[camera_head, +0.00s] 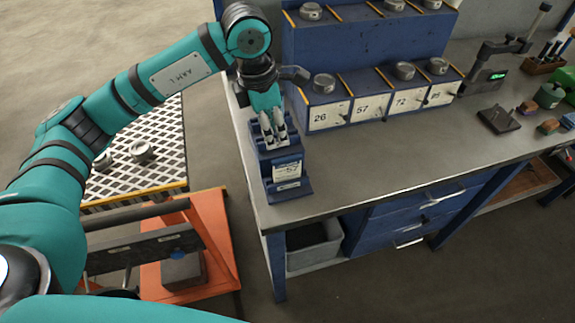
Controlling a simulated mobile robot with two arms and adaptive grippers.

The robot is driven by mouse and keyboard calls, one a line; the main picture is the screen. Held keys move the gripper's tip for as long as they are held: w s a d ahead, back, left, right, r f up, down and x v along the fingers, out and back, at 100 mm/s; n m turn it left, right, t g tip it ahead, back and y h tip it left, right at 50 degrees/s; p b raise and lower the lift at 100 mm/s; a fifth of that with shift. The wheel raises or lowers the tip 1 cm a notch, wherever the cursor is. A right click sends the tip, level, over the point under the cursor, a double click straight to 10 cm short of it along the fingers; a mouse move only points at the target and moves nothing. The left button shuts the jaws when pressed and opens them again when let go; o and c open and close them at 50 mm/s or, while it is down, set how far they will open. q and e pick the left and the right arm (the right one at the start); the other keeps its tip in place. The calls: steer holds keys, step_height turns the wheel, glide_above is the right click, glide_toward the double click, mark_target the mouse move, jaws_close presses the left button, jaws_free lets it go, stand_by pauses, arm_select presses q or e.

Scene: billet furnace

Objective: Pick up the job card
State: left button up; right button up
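A small blue stand (288,191) is at the left front corner of the grey workbench. A white printed card or label (287,171) shows on its front; I cannot tell whether this is the job card or a label fixed to the stand. My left gripper (275,143) points down at the upper part of the stand, behind the white card. Its two pale fingers are close together. I cannot tell whether they hold something thin, and the slots behind them are partly hidden. My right gripper is out of view.
A blue rack (397,92) with number plates and metal pieces stands behind. A gauge stand (487,75) and a dark block (498,119) are to the right. A grated table (165,165) and an orange cart (216,229) are at left. The bench's front middle is clear.

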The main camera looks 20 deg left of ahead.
mark_target(287, 159)
arm_select(q)
steer(key=f, duration=0.2)
steer(key=f+p, duration=0.1)
steer(key=f, duration=0.1)
steer(key=d+f, duration=0.1)
steer(key=f, duration=0.1)
steer(key=shift+w+f+p, duration=0.15)
steer(key=shift+w+p, duration=0.15)
steer(key=shift+d+f, duration=0.1)
steer(key=shift+f, duration=0.1)
steer(key=f+p, duration=0.1)
steer(key=d+f+p, duration=0.1)
steer(key=f+p, duration=0.1)
steer(key=f, duration=0.1)
steer(key=shift+w+d, duration=0.25)
steer(key=shift+w, duration=0.1)
steer(key=shift+f, duration=0.35)
jaws_close()
